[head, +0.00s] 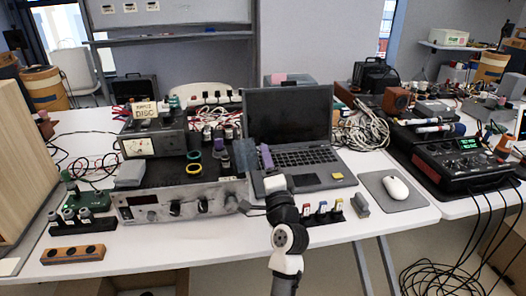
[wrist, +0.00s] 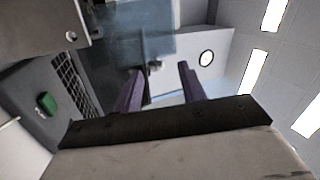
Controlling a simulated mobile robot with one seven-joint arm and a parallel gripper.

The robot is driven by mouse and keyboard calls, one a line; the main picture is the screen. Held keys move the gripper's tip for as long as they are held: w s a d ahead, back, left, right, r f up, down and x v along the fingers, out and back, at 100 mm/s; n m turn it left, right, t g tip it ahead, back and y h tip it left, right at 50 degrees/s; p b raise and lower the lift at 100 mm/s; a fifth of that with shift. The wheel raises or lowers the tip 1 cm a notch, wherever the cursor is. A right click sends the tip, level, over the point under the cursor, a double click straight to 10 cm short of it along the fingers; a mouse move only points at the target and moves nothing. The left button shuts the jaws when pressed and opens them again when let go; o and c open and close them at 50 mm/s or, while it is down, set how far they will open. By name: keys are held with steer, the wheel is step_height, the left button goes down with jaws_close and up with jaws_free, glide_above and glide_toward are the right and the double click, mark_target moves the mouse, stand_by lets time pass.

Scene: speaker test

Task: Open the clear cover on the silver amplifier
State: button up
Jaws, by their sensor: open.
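The silver amplifier (head: 155,206) sits on the white table at left centre, its knobbed front facing me. A corner of it also shows at the upper left of the wrist view (wrist: 40,28). A bluish see-through panel (head: 245,154), which looks like the clear cover, stands up at the amplifier's right end. In the wrist view the panel (wrist: 125,38) lies just beyond my fingertips. My gripper (wrist: 160,72) has its two purple fingers apart, with no clear hold on anything. In the head view, my gripper (head: 267,158) is just right of the panel, in front of the laptop.
An open laptop (head: 290,115) stands close behind and right of my gripper. A dark meter box (head: 155,138) and coloured tape rings (head: 194,168) are on the amplifier. Small coloured plugs (head: 322,210), a mouse (head: 395,188) and its pad lie to the right. Cables crowd the table's back.

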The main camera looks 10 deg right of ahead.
steer(key=b+v, duration=0.2)
steer(key=v, duration=0.6)
steer(key=shift+s, duration=0.4)
steer(key=shift+f, duration=0.15)
steer(key=shift+c, duration=0.4)
steer(key=shift+w+d, duration=0.1)
steer(key=shift+d, duration=0.1)
steer(key=shift+c, duration=1.2)
steer(key=d+p, duration=0.1)
steer(key=w+d+r+g+y+p, duration=0.1)
steer(key=d+p, duration=0.1)
steer(key=d+r+g+p, duration=0.1)
steer(key=d+p, duration=0.1)
steer(key=shift+w+m+y, duration=0.2)
steer(key=shift+m+y, duration=0.1)
steer(key=shift+m, duration=0.1)
jaws_close()
steer(key=d+g+y+p, duration=0.1)
steer(key=d+g+p, duration=0.2)
steer(key=d, duration=0.1)
steer(key=w+a+p, duration=0.3)
steer(key=w+a, duration=0.3)
steer(key=w, duration=0.2)
steer(key=shift+w+r+m+y+p, duration=0.15)
steer(key=shift+w+m+y+p, duration=0.15)
steer(key=shift+w+m+p, duration=0.1)
